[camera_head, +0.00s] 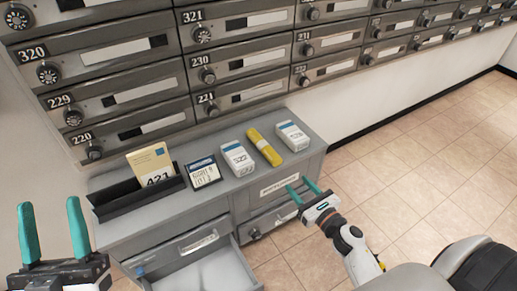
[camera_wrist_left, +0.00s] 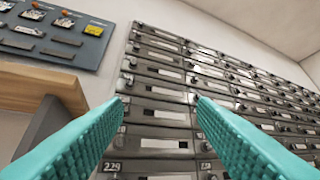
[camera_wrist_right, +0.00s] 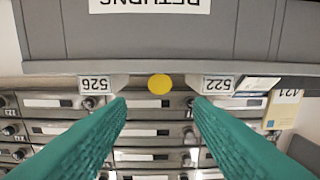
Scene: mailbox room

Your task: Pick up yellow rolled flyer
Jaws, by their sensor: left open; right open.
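The yellow rolled flyer (camera_head: 265,147) lies on the grey cabinet top between two white boxes in the head view. Its round yellow end (camera_wrist_right: 159,84) shows in the right wrist view, beyond and between my open fingertips. My right gripper (camera_head: 304,188) is open and empty in front of the cabinet's front face, nearer than the flyer and a little to its right. It does not touch the flyer. My left gripper (camera_head: 50,208) is open and empty at the lower left, away from the flyer; the left wrist view shows its fingers (camera_wrist_left: 160,102) facing the mailboxes.
A white box marked 522 (camera_head: 237,158) lies left of the flyer, and another white box (camera_head: 293,136) right of it. A black tray (camera_head: 137,196) with a tan envelope (camera_head: 151,163) stands left. A drawer (camera_head: 207,270) is open below. Mailboxes (camera_head: 120,95) rise behind the cabinet.

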